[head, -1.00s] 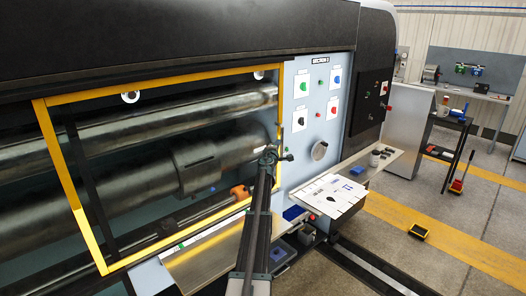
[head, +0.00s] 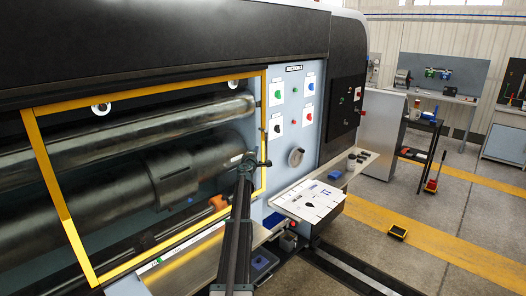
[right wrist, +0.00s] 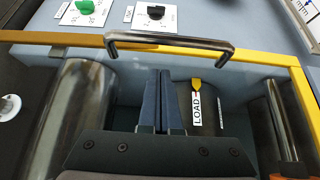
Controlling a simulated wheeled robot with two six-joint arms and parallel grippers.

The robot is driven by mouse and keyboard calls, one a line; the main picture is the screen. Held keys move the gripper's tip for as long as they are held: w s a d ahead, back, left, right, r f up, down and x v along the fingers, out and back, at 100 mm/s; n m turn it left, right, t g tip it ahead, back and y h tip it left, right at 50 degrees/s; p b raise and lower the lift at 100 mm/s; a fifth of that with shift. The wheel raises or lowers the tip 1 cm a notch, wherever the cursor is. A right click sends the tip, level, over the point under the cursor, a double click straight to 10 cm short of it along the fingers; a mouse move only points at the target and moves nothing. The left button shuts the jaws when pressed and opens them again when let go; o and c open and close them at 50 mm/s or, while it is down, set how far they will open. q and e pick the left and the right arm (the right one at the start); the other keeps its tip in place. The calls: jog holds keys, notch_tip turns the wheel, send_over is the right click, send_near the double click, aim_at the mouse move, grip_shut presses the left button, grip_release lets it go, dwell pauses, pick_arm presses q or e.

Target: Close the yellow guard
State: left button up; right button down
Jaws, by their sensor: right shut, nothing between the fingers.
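The yellow guard (head: 150,92) is a thin rectangular frame across the printer's front, with rollers visible through it. In the right wrist view its yellow edge (right wrist: 262,54) runs across the top and down the right. A dark bar handle (right wrist: 170,42) is on that edge. My right gripper (head: 247,160) is in front of the guard's right side in the head view. In the right wrist view its fingers (right wrist: 165,72) are shut and empty, pointing toward the handle; I cannot tell whether they touch it. My left gripper is not in view.
A control panel (head: 296,120) with knobs is right of the guard. A shelf with a white sheet (head: 310,200) juts out below it. A blue bin (head: 262,262) is on the floor.

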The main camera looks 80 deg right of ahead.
jog(key=a, duration=1)
jog(key=shift+w+a, duration=0.25)
